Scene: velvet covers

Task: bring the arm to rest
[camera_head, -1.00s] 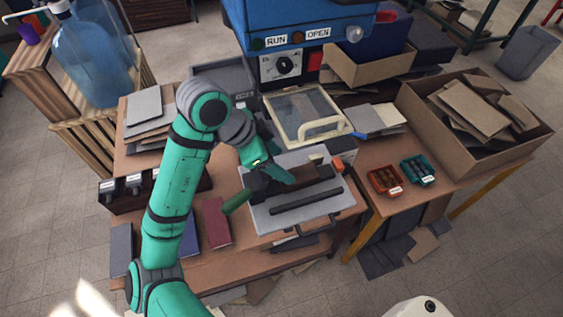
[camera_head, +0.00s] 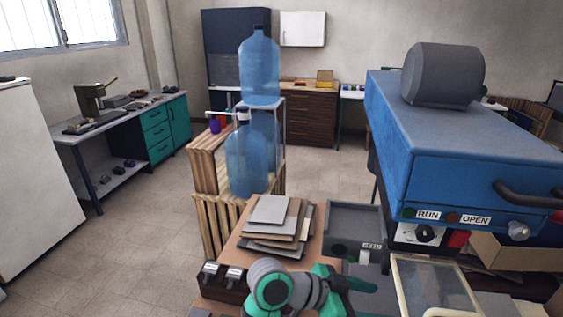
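My teal and grey arm (camera_head: 270,287) shows only at the bottom edge of the head view, over the wooden bench. Its grey wrist leads right to my gripper (camera_head: 362,284), which is small and partly cut off by the frame. I cannot see its fingertips clearly, nor whether it holds anything. It is near a grey bin (camera_head: 352,222) and left of the cream-framed glass lid (camera_head: 437,288).
The blue machine (camera_head: 460,150) with RUN and OPEN labels stands close on the right. A stack of grey and brown boards (camera_head: 272,222) lies behind my arm. Water bottles (camera_head: 260,65) stand at wooden crates. The floor on the left is clear.

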